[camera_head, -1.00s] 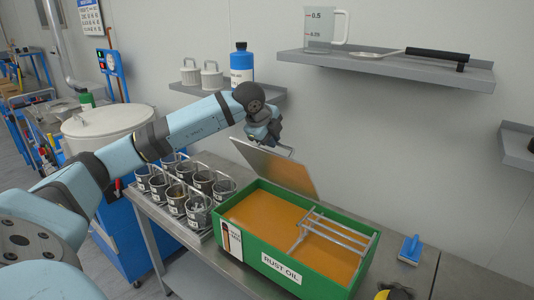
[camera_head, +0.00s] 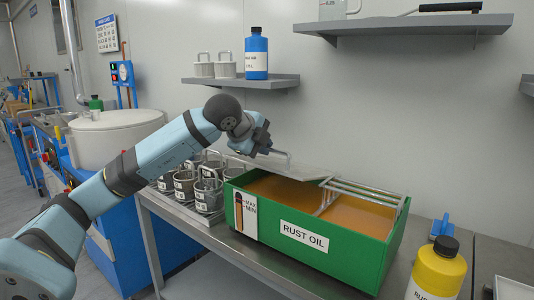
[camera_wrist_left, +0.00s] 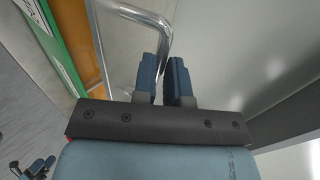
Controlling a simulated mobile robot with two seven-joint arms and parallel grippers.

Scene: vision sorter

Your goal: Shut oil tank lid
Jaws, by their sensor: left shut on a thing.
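The green oil tank (camera_head: 310,235), labelled RUST OIL, stands on the metal table with orange oil inside. Its grey lid (camera_head: 300,167) is partly raised over the back of the tank, at a shallow tilt, and leaves much of the oil in sight. My left gripper (camera_head: 262,150) is shut on the lid's bar handle (camera_head: 282,155). In the left wrist view, the bent metal handle (camera_wrist_left: 157,38) runs down between the fingers of my left gripper (camera_wrist_left: 168,78), beside the lid's grey surface (camera_wrist_left: 245,45). My right gripper is out of view.
A metal rack (camera_head: 365,192) sits across the tank's right part. Several labelled metal cups (camera_head: 209,194) stand left of the tank. A yellow bottle (camera_head: 437,268) and a blue-handled tool (camera_head: 441,227) are on the right. A wall shelf (camera_head: 245,82) hangs behind.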

